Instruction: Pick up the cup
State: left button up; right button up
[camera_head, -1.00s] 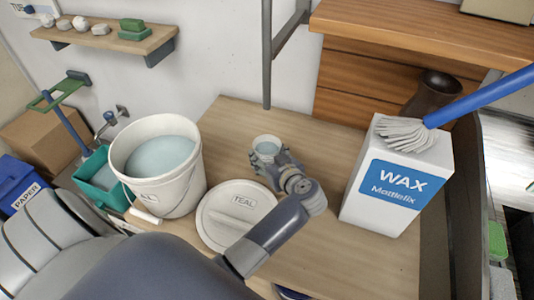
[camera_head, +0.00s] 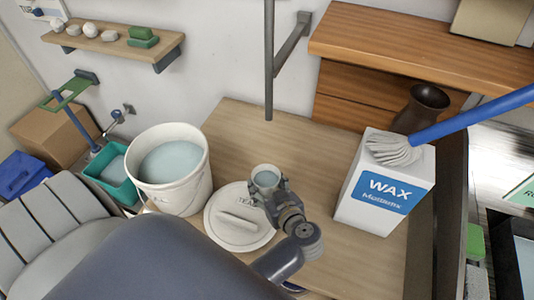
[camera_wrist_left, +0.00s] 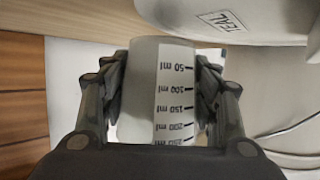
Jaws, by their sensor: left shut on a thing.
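The cup (camera_head: 265,178) is a small whitish beaker with a pale blue-green inside, near the middle of the head view. In the left wrist view the cup (camera_wrist_left: 142,95) shows a printed millilitre scale. My left gripper (camera_head: 269,190) is shut on it, one finger on each side of its wall, as the left wrist view (camera_wrist_left: 150,85) also shows. In the head view the cup overlaps the upper right edge of the lid marked TEAL (camera_head: 236,230); its exact height above the table is hard to tell. My right gripper is out of view.
A white bucket (camera_head: 190,190) of pale blue liquid stands left of the lid. The wooden table (camera_head: 305,160) is clear between cup and box.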

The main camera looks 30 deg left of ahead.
pick_arm(q)
jog(key=shift+s+d+r+p, duration=0.1)
jog(key=shift+s+d+p, duration=0.35)
jog(key=shift+s, duration=0.35)
jog(key=shift+s+d+r+p, duration=0.1)
jog(key=shift+s+d+p, duration=0.35)
jog(key=shift+s, duration=0.3)
jog(key=shift+s+d+r+p, duration=0.1)
jog(key=shift+s+d+p, duration=0.35)
jog(key=shift+s, duration=0.35)
jog(key=shift+s+d, duration=0.1)
jog(key=shift+d, duration=0.05)
